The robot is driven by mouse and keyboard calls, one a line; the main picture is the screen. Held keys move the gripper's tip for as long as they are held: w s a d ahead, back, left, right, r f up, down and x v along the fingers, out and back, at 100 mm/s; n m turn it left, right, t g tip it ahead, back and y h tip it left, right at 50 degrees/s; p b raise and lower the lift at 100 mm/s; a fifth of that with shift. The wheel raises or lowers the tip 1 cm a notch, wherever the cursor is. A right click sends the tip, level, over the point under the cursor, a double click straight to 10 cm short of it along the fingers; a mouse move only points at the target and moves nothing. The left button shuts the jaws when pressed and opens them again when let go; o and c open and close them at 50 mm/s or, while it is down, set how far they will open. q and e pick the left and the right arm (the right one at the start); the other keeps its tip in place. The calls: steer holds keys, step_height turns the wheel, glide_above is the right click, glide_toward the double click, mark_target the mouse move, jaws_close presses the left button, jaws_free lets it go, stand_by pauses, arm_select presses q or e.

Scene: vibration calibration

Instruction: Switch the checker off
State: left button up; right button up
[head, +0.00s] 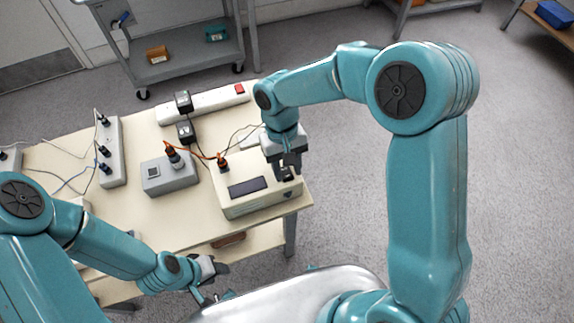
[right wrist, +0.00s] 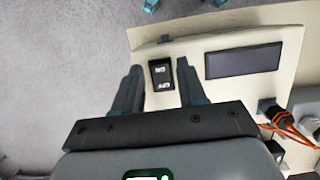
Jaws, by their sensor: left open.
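The checker (head: 257,198) is a cream box with a dark display (head: 247,187) at the front right of the table. Its black rocker switch (right wrist: 161,75), with white markings, shows in the right wrist view; I cannot tell which side is pressed. My right gripper (head: 288,168) is above the checker's right end, pointing down. In the right wrist view its fingers are apart and empty, seen on either side of the switch; contact cannot be told. My left gripper (head: 213,282) is open and empty in front of the table, low and away from the checker.
An orange cord (head: 203,155) joins the checker to a grey box (head: 170,175) on its left. Behind lies a white power strip (head: 205,103) with a red switch and black adapters. Another strip (head: 112,165) stands left. A grey cart (head: 185,67) is behind the table.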

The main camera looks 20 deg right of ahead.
stand_by(0.3)
steer(key=v, duration=1.6)
steer(key=shift+p, duration=0.45)
steer(key=shift+s+d, duration=0.1)
steer(key=shift+s, duration=0.05)
